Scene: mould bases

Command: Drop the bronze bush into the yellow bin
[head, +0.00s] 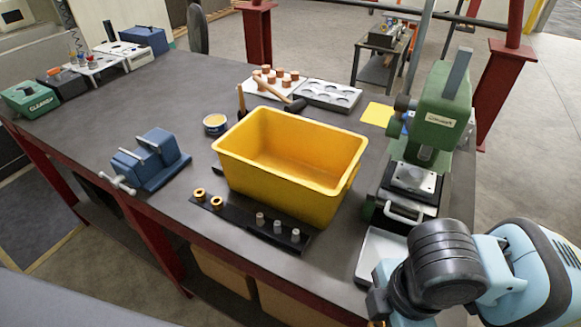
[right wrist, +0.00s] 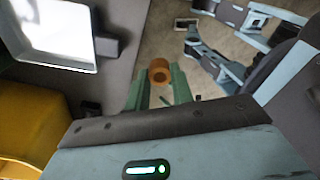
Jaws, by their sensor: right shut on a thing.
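The yellow bin (head: 255,178) stands open on the workbench, and its visible inside looks empty. It also shows at the lower left of the right wrist view (right wrist: 28,118). My right gripper (right wrist: 159,82) is shut on a bronze bush (right wrist: 160,70), held at its fingertips past the bench edge, apart from the bin. In the head view my right arm is at the lower right and its fingers are mostly hidden. Two other bronze bushes (head: 207,198) sit on a black rack (head: 233,217) in front of the bin. My left gripper is not in view.
Grey pins (head: 277,228) stand on the same rack. A blue vise (head: 150,160) is left of the bin. A green press (head: 440,110) and a white tray (head: 377,250) are to its right. A hammer, a tin and a block of copper pieces (head: 275,82) lie behind.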

